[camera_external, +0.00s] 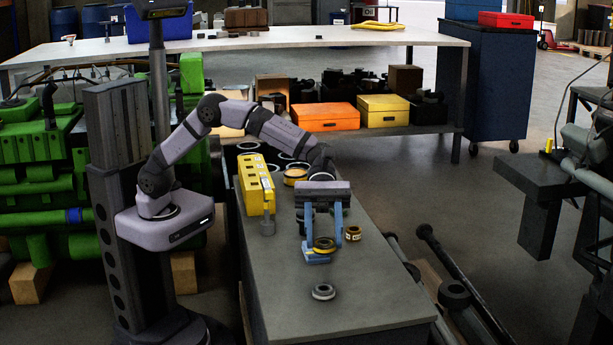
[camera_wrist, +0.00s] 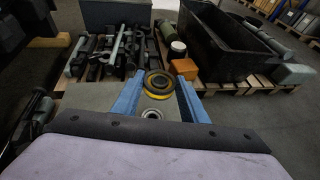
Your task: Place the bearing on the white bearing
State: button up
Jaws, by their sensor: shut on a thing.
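My gripper (camera_external: 319,249) has blue fingers and is shut on a bearing (camera_external: 324,242), a ring with a dark centre and a yellow rim. The gripper holds it over the grey bench (camera_external: 352,285); its exact height is hard to tell. In the wrist view the bearing (camera_wrist: 158,84) sits between the two blue fingers (camera_wrist: 160,88). The white bearing (camera_external: 323,292), a pale ring with a dark hole, lies flat on the bench, nearer the external camera than the gripper. It also shows in the wrist view (camera_wrist: 152,114), just below the held bearing and apart from it in the picture.
A small brass ring (camera_external: 353,233) stands on the bench right of the gripper. A yellow block (camera_external: 255,184) and several rings lie at the bench's far end. Long dark shafts (camera_external: 463,275) lie beside the bench on the right. The bench's front end around the white bearing is clear.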

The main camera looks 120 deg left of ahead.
aim_at(323, 283)
jog(key=shift+f+b, duration=1.65)
jog(key=shift+f, duration=3.25)
jog(key=shift+f, duration=0.1)
jog(key=o, duration=1.1)
jog(key=shift+f, duration=0.1)
jog(key=shift+o, duration=0.2)
jog(key=shift+a+r, duration=0.15)
jog(key=shift+r, duration=0.1)
jog(key=p+v, duration=0.3)
jog(key=v, duration=0.8)
jog(key=shift+s+a, duration=0.25)
jog(key=shift+a, duration=0.05)
jog(key=shift+d, duration=0.1)
